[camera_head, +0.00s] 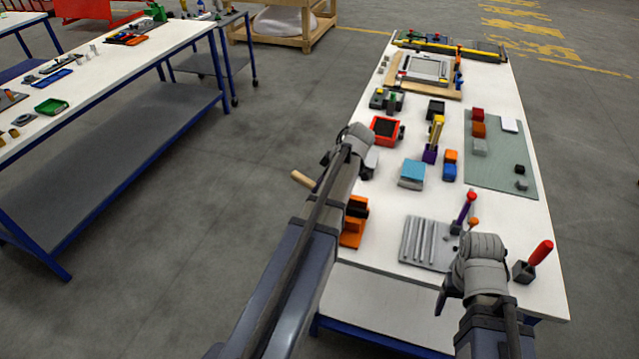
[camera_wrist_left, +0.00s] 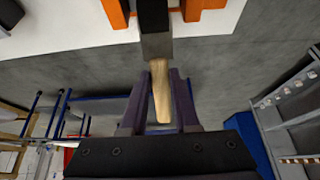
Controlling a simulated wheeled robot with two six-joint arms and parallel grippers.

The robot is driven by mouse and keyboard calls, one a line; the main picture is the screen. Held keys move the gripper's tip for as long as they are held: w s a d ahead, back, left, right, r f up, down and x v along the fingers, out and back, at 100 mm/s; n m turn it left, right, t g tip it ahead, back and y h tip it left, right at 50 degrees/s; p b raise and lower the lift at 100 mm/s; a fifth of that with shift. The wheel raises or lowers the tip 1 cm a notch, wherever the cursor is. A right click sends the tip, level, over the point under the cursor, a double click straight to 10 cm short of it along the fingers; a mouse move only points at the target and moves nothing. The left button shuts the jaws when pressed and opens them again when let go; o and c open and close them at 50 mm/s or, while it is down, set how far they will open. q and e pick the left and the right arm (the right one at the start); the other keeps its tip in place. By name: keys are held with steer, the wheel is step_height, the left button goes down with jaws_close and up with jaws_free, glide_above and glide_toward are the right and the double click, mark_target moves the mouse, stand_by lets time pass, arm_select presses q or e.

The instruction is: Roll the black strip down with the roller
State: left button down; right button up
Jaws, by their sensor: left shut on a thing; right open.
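The roller is seen in the left wrist view as a pale wooden handle (camera_wrist_left: 160,92) with a dark head (camera_wrist_left: 154,16) between two orange posts. My left gripper (camera_wrist_left: 161,75) is shut around the handle, just beyond the table edge. The orange holder (camera_head: 350,238), with a black part on top, stands right of that arm. My right gripper (camera_head: 447,297) is open near the front right of the table. I cannot make out the black strip for certain.
On the white table (camera_head: 400,210) stand a grey grooved plate (camera_head: 428,243), a blue-topped block (camera_head: 411,172), a red tray (camera_head: 385,129) and a green mat (camera_head: 500,165) with small blocks. A red-handled tool (camera_head: 540,252) stands in a dark holder at right.

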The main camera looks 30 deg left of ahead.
arm_select(q)
steer(key=shift+w+d, duration=0.1)
steer(key=shift+d, duration=0.15)
steer(key=shift+d, duration=0.3)
steer(key=shift+w+d, duration=0.1)
steer(key=shift+d, duration=0.05)
stand_by(1.2)
steer(key=shift+d, duration=0.35)
steer(key=shift+w+d, duration=0.1)
steer(key=shift+d, duration=0.05)
stand_by(0.5)
steer(key=shift+w+d, duration=0.1)
steer(key=shift+d, duration=0.25)
steer(key=shift+w+d, duration=0.1)
steer(key=shift+d, duration=0.3)
stand_by(1.0)
steer(key=shift+d, duration=0.25)
steer(key=shift+w+d, duration=0.1)
steer(key=shift+d, duration=0.1)
stand_by(0.6)
